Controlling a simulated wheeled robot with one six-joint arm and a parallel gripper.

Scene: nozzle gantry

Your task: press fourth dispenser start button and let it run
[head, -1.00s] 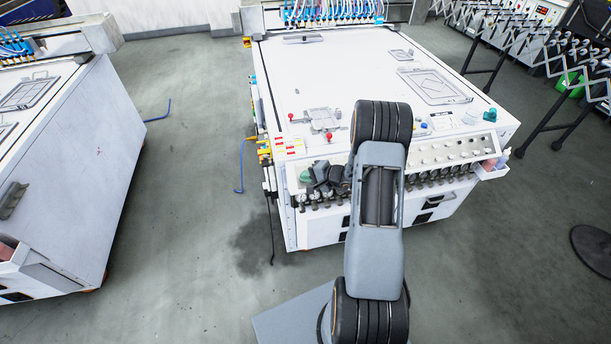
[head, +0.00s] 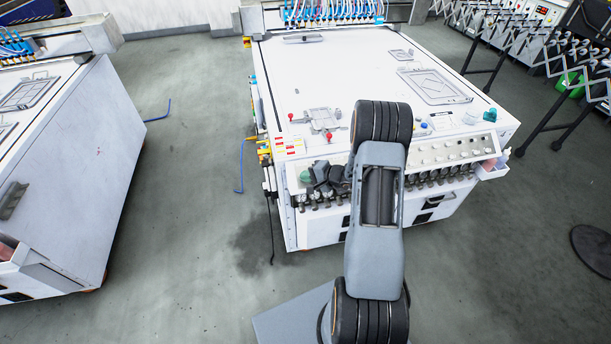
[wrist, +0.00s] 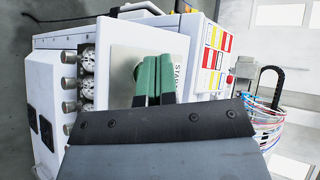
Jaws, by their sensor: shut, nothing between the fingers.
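The white dispenser machine (head: 340,80) stands ahead, with a sloped control panel along its front edge. A green start button (head: 305,175) shows at the panel's left end in the head view. My gripper (head: 322,178) is just right of it, close to the panel. In the wrist view my gripper (wrist: 154,82) is shut and empty, its green fingertips together in front of a pale plate marked START (wrist: 178,75). The fingers cover most of the button there, and I cannot tell whether they touch it.
A row of gauges and knobs (head: 440,176) runs below the panel. A small tray (head: 492,168) juts from its right end. Another white machine (head: 80,160) stands at left, with open floor between. A folding metal rack (head: 520,40) is at upper right.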

